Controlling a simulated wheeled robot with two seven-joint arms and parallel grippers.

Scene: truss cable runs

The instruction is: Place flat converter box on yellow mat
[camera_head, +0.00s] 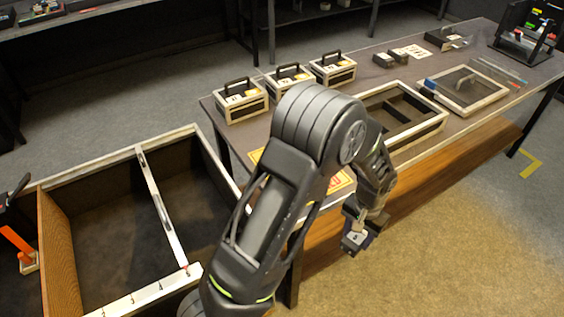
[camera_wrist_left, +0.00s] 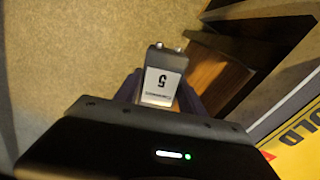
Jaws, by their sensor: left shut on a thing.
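In the head view the box (camera_head: 353,240) hangs in front of the table's near edge, over the floor. The yellow mat (camera_head: 339,182) lies on the table near its front edge, mostly hidden behind my left arm. My right gripper is out of view.
Several cases with handles (camera_head: 242,101) stand along the table's back left. An open divided tray (camera_head: 400,118) and a framed lidded case (camera_head: 466,90) lie to the right. A large open crate (camera_head: 168,142) stands left of the table. The floor in front is clear.

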